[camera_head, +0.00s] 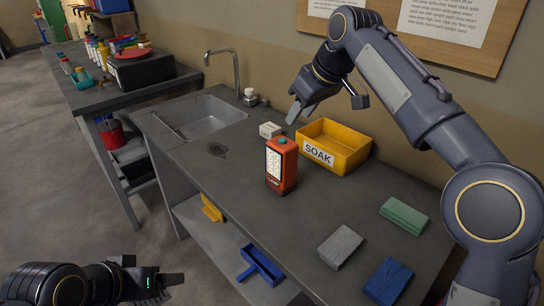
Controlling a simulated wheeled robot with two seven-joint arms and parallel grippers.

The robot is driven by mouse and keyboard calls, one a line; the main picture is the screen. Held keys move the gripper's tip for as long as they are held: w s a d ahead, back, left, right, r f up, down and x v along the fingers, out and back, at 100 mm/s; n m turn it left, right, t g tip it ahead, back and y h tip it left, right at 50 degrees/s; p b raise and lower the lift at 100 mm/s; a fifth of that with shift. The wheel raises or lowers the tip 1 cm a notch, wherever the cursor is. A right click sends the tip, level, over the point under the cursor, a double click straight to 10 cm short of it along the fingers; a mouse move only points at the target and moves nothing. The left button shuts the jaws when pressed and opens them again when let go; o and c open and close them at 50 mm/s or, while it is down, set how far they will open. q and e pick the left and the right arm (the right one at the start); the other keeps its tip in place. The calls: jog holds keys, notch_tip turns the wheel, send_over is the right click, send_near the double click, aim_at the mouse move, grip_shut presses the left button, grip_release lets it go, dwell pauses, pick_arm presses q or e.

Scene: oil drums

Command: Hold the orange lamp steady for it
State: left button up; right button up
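The orange lamp (274,182) stands upright on the grey workbench, with a pale panel of lights on its front and a teal knob on top. My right gripper (326,107) is above the bench, behind and to the right of the lamp. Its two fingers are spread apart, with nothing between them, and it does not touch the lamp. My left gripper (152,277) is low at the bottom left, in front of the bench and well away from the lamp. Its fingers look apart and empty.
Grey (340,247), blue (388,281) and green (404,215) blocks lie at right. A sink (203,118) is at left.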

pick_arm(q)
jog(key=shift+o, duration=0.9)
jog(key=w+a+r+m+t+y, duration=0.1)
jog(key=w+r+t, duration=0.1)
jog(key=w, duration=0.7)
jog(key=shift+w+m, duration=0.25)
jog(key=shift+m, duration=0.05)
jog(key=m+t+h, duration=0.3)
jog(key=m+h, duration=0.1)
jog(key=m, duration=0.1)
send_near(273, 171)
jog(key=a, duration=0.3)
jog(key=w+a+f, duration=0.1)
jog(key=a, duration=0.5)
jog(key=shift+w+f, duration=0.25)
jog(key=shift+f, duration=0.1)
jog(key=w+d+m+h, duration=0.1)
jog(key=d, duration=0.2)
jog(key=w+d+f+m+h, duration=0.1)
jog(key=d+h, duration=0.1)
jog(key=d, duration=0.1)
jog(key=w+d+m+g+h, duration=0.1)
jog(key=d+h, duration=0.1)
jog(key=d, duration=0.1)
jog(key=shift+w+d+f+m, duration=0.2)
jog(key=shift+w+d+m, duration=0.1)
jog(key=shift+m, duration=0.1)
jog(key=x, duration=0.7)
jog(key=shift+d+f, duration=0.15)
jog(key=shift+d, duration=0.15)
